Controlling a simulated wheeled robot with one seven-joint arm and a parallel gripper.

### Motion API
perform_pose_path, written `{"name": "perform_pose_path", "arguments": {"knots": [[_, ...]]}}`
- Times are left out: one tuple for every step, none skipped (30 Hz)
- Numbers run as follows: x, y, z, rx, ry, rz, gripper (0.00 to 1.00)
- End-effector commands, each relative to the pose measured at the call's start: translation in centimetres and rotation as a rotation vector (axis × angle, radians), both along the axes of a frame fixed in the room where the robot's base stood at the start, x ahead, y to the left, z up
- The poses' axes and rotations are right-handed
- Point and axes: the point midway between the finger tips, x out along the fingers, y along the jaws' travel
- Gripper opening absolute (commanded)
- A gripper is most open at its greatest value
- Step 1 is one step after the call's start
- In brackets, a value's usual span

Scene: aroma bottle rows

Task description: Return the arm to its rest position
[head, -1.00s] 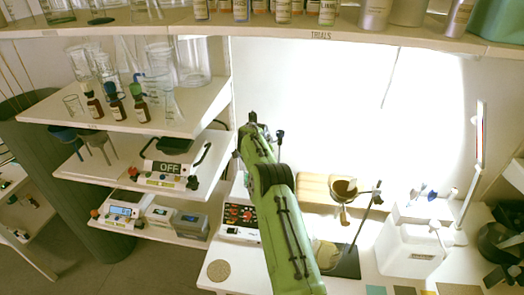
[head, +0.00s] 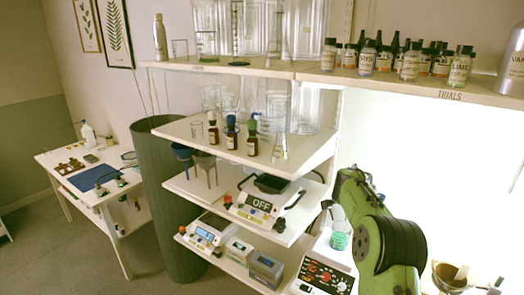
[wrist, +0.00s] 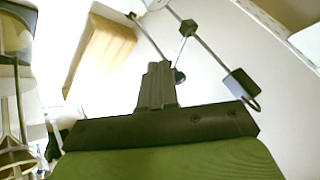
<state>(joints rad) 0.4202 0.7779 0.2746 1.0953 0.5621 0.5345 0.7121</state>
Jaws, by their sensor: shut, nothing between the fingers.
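My green arm shows at the lower right of the head view, bent close to the camera in front of the bright wall. My gripper (wrist: 157,84) shows in the wrist view with its dark fingers together and nothing between them. Its fingertips are not clear in the head view. In the wrist view the fingers point at a thin stand rod with a clamp, and I cannot tell the distance.
Left of my arm stand shelves with brown dropper bottles (head: 231,133), a hotplate (head: 256,207) and scales (head: 208,232). Several bottles (head: 409,62) line the top shelf. A beaker with green liquid (head: 339,236) is beside my arm. A white table (head: 63,160) stands far left, with open floor before it.

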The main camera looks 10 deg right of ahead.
Motion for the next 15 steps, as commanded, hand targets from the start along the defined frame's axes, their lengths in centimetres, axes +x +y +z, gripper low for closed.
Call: {"name": "perform_pose_path", "arguments": {"knots": [[-0.4,1.5,1.8,-0.016,0.006,0.048,0.0],[-0.8,2.7,3.0,-0.03,0.017,0.091,0.0],[-1.8,4.6,4.8,-0.053,0.036,0.16,0.0],[-2.8,6.2,6.2,-0.07,0.055,0.22,0.0],[-4.0,7.8,7.5,-0.092,0.076,0.28,0.0],[-5.9,10.0,9.0,-0.117,0.105,0.362,0.0],[-7.5,11.4,9.9,-0.136,0.126,0.42,0.0],[-9.1,12.8,10.7,-0.154,0.146,0.477,0.0],[-11.5,14.6,11.6,-0.177,0.172,0.551,0.0],[-13.3,15.8,12.2,-0.194,0.19,0.605,0.0],[-15.3,17.0,12.5,-0.208,0.209,0.662,0.0],[-17.9,18.4,12.8,-0.227,0.231,0.733,0.0],[-20.0,19.4,12.8,-0.24,0.248,0.786,0.0],[-22.1,20.3,12.8,-0.253,0.262,0.839,0.0],[-24.9,21.5,12.4,-0.268,0.281,0.912,0.0]]}}
